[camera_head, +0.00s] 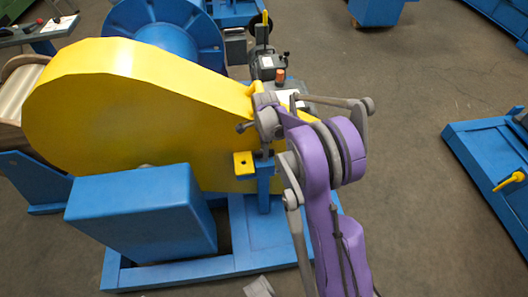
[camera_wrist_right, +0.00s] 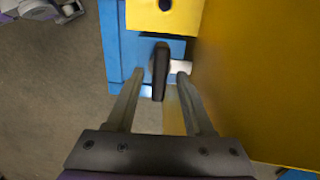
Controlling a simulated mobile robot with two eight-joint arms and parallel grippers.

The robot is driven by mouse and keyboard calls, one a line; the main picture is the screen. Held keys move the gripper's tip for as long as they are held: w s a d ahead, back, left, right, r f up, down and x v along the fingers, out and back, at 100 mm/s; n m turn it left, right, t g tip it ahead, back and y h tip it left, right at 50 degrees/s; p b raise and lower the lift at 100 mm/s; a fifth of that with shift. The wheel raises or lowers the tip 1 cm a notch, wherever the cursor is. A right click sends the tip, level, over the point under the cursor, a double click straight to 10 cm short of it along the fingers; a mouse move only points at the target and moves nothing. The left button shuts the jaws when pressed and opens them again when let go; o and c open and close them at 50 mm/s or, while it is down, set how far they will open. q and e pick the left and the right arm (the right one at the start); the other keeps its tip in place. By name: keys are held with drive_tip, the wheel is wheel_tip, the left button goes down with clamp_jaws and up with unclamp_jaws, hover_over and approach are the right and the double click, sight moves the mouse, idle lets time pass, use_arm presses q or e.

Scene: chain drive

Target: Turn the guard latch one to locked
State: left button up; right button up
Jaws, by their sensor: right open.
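The guard latch shows in the right wrist view as a dark upright handle (camera_wrist_right: 160,72) in front of a blue post (camera_wrist_right: 118,50). A yellow block (camera_wrist_right: 165,14) with a dark hole is just above it; this block also shows in the head view (camera_head: 243,163). My right gripper (camera_wrist_right: 160,75) is open, with one finger on each side of the handle. I see a narrow gap on both sides and no clear contact. In the head view my purple right arm hides most of the latch area.
The large yellow chain guard (camera_head: 130,95) stands beside the latch and fills the right of the wrist view. A blue box (camera_head: 140,212) and blue base frame (camera_head: 255,245) are below it. A motor with an orange button (camera_head: 280,75) is behind.

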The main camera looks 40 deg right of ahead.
drive_tip(key=shift+f, duration=0.65)
clamp_jaws()
